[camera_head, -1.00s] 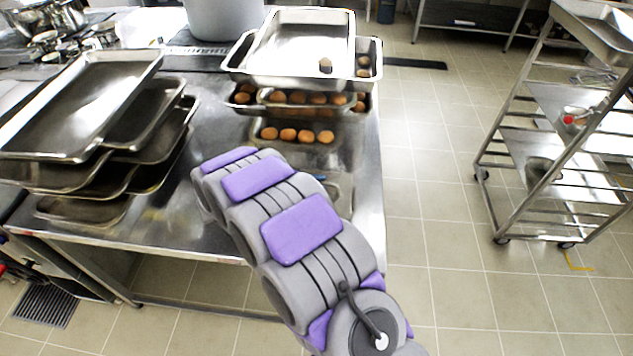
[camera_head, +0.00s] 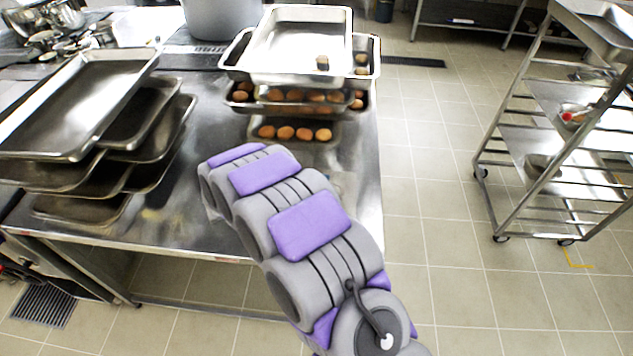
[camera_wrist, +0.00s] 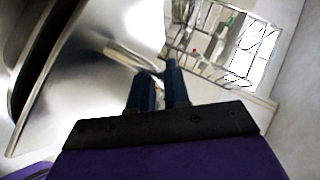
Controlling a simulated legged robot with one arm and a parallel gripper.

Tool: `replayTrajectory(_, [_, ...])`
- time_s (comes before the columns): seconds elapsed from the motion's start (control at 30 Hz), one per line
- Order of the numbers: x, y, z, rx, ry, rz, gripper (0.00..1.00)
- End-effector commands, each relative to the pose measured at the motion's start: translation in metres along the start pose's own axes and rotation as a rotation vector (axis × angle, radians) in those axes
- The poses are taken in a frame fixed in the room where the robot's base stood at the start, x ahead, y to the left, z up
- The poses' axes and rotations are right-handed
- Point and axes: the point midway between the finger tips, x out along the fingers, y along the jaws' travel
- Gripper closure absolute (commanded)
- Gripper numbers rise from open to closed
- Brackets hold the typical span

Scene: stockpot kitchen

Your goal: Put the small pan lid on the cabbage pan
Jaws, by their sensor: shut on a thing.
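My gripper (camera_wrist: 158,72) shows in the wrist view as two dark blue fingers, shut on a thin pale metal piece (camera_wrist: 130,56) at their tips. I take it to be part of the small pan lid, but its full outline is not clear. In the head view my purple and grey arm reaches over the steel table (camera_head: 190,215) and hides the gripper and what it holds. A pan (camera_head: 540,167) sits on a lower shelf of the cart at right. I cannot make out cabbage in it.
Stacked trays (camera_head: 75,100) fill the table's left side. Trays with brown round items (camera_head: 295,133) stand at the back, below an upper tray (camera_head: 300,45). A wheeled cart (camera_head: 500,150) stands at right, holding a bowl with something red (camera_head: 572,116). The floor between is clear.

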Motion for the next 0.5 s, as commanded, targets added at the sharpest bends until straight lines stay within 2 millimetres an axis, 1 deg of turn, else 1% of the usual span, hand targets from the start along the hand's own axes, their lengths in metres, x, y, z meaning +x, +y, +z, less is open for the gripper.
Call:
replayTrajectory(0.17, [-0.0005,-0.0006,0.0003,0.0,0.0,-0.001,1.0])
replayTrajectory(0.2, [-0.0006,-0.0006,0.0005,0.0,0.0,-0.001,0.83])
replayTrajectory(0.5, [-0.0013,-0.0004,0.0014,0.0,0.0,-0.002,0.54])
